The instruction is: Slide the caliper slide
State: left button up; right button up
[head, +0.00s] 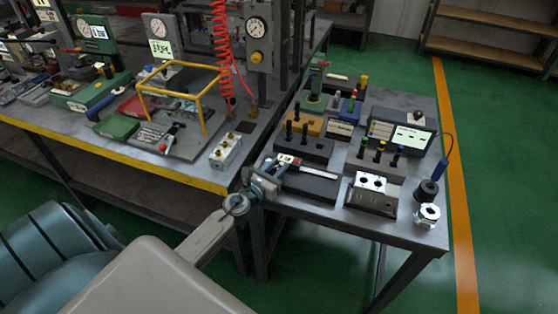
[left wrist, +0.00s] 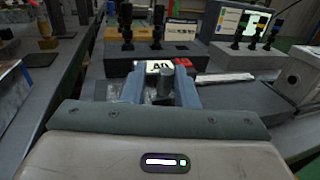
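My left gripper (head: 263,184) is at the caliper's left end. In the left wrist view its two fingers stand apart on either side of a short upright grey knob (left wrist: 164,86), with narrow gaps beside it. Contact at the fingertips is hidden. My right gripper is not in view.
Behind the caliper stand blocks with black pegs (head: 303,146) and coloured knobs (head: 378,158). A metal block (head: 371,193) and a nut-shaped piece (head: 428,215) stand to the right. A longer bench (head: 150,158) with gauges is on the left. Green floor is free beyond.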

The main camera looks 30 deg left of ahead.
pick_arm(q)
jog(key=shift+w+r, duration=0.35)
jog(key=shift+r, duration=0.4)
grip_shut()
jog(key=shift+w, duration=0.2)
jog(key=shift+f, duration=0.25)
jog(key=d, duration=0.2)
jog(key=w+d+p, duration=0.1)
jog(key=shift+d, duration=0.35)
jog(key=shift+d+f, duration=0.15)
jog(key=shift+d, duration=0.1)
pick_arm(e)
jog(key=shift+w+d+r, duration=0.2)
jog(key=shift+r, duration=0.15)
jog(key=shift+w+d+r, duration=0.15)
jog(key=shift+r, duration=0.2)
